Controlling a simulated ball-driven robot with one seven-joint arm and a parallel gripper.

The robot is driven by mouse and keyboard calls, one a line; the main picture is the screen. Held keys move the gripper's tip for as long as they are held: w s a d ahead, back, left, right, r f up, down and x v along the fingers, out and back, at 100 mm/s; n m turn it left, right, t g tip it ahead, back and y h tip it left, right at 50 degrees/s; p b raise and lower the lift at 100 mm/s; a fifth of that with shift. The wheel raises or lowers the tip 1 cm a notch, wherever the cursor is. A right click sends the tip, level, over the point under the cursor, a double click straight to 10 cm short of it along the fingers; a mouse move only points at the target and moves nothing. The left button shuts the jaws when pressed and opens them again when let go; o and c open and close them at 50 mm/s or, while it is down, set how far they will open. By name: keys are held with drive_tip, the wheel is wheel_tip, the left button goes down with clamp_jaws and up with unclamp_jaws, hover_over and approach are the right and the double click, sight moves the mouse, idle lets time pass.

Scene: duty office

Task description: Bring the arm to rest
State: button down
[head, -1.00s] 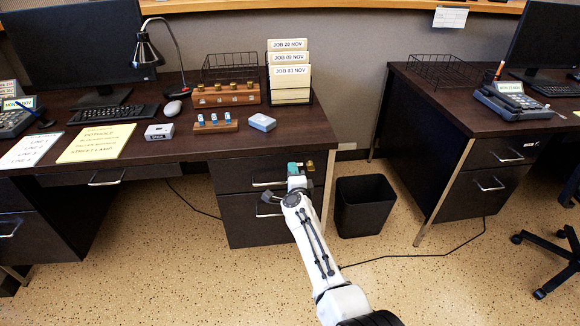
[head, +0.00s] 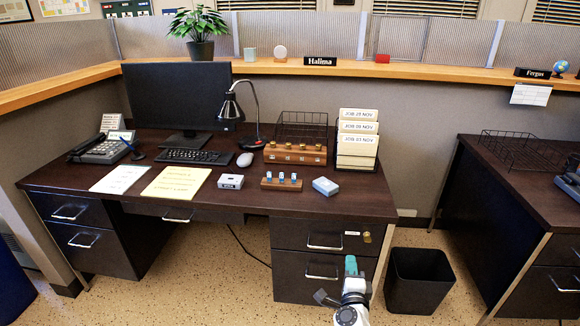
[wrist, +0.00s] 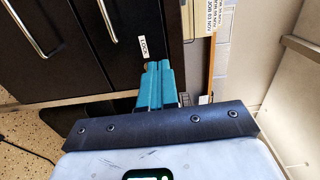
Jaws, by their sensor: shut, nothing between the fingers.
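My gripper (head: 351,265) shows low in the head view, in front of the right-hand drawers of the dark desk (head: 240,205). Its teal fingers are together and empty. In the wrist view the shut teal fingers (wrist: 155,85) point toward the drawer fronts, near a "LOCK" label (wrist: 143,47). The drawers (head: 325,240) are closed, and a brass lock or key (head: 367,237) shows at the upper drawer's right. In the head view only the end of my arm is visible, at the bottom edge.
A black waste bin (head: 418,280) stands on the floor just right of my gripper. A second desk (head: 520,205) is farther right. The desktop holds a monitor (head: 178,98), a lamp (head: 232,105), a file rack (head: 357,140) and small blocks. Speckled floor is open left of the drawers.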

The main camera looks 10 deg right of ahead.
drive_tip(key=s+a+n+g+y+p, duration=0.3)
drive_tip(key=s+n+g+y+p, duration=0.35)
drive_tip(key=s+n, duration=1.05)
drive_tip(key=s+d+r+n+g, duration=0.1)
drive_tip(key=s+r+g, duration=0.1)
drive_tip(key=s, duration=0.7)
drive_tip(key=s+d+r+n+g+h+p, duration=0.1)
drive_tip(key=s+g, duration=0.3)
drive_tip(key=s, duration=0.6)
drive_tip(key=s+d+r+n+g+h, duration=0.1)
drive_tip(key=s+d+r+g, duration=0.1)
drive_tip(key=s, duration=0.8)
drive_tip(key=shift+s+d+r+g, duration=0.15)
drive_tip(key=shift+d+r+g, duration=0.3)
drive_tip(key=shift+g, duration=0.5)
drive_tip(key=shift+f, duration=0.1)
